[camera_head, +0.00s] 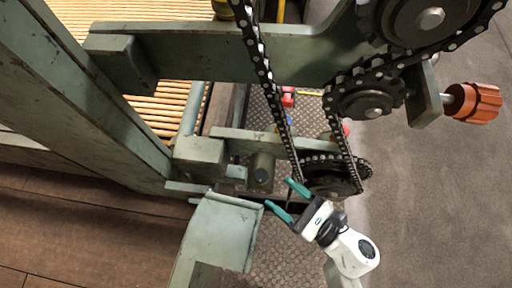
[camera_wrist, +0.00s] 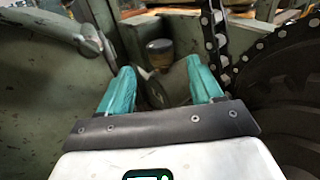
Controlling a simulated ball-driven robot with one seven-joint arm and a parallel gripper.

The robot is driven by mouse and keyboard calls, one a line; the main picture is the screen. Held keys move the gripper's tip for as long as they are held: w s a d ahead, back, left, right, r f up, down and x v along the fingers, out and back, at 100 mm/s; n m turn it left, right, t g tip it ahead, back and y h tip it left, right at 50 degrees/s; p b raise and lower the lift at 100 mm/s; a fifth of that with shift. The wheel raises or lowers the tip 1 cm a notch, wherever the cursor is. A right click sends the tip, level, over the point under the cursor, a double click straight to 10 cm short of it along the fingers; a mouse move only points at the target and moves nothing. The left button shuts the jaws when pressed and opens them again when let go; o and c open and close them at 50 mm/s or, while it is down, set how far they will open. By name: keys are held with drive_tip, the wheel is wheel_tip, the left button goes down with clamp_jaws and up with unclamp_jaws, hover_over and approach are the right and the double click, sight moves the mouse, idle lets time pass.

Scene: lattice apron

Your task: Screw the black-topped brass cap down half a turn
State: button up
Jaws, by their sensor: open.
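The black-topped brass cap (camera_wrist: 160,53) looks like a short dark-topped cylinder in the wrist view, just beyond the gap between my fingertips. In the head view it appears to be the dark olive cylinder (camera_head: 261,170) on the green machine frame, left of the lower sprocket. My gripper (camera_head: 287,198) has teal fingers and is open and empty, below and right of the cap. In the wrist view my gripper (camera_wrist: 160,72) has its fingers spread, with the cap ahead and not between them. The cap's thread is not visible.
A chain (camera_head: 265,75) and the lower sprocket (camera_head: 330,184) are close to my gripper, with the chain right of the cap in the wrist view (camera_wrist: 215,40). A green plate (camera_head: 220,235) stands to the left. An orange knob (camera_head: 473,103) sticks out at right. Open grey floor (camera_head: 430,210) lies right.

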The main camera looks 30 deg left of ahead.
sight(255, 172)
drive_tip(key=a, duration=0.3)
drive_tip(key=w+a, duration=0.1)
drive_tip(key=a, duration=0.2)
drive_tip(key=a+p, duration=0.1)
drive_tip(key=a, duration=0.2)
drive_tip(key=shift+w+a, duration=0.15)
drive_tip(key=shift+w, duration=0.05)
drive_tip(key=shift+c, duration=0.5)
drive_tip(key=c, duration=0.9)
drive_tip(key=shift+o, duration=0.2)
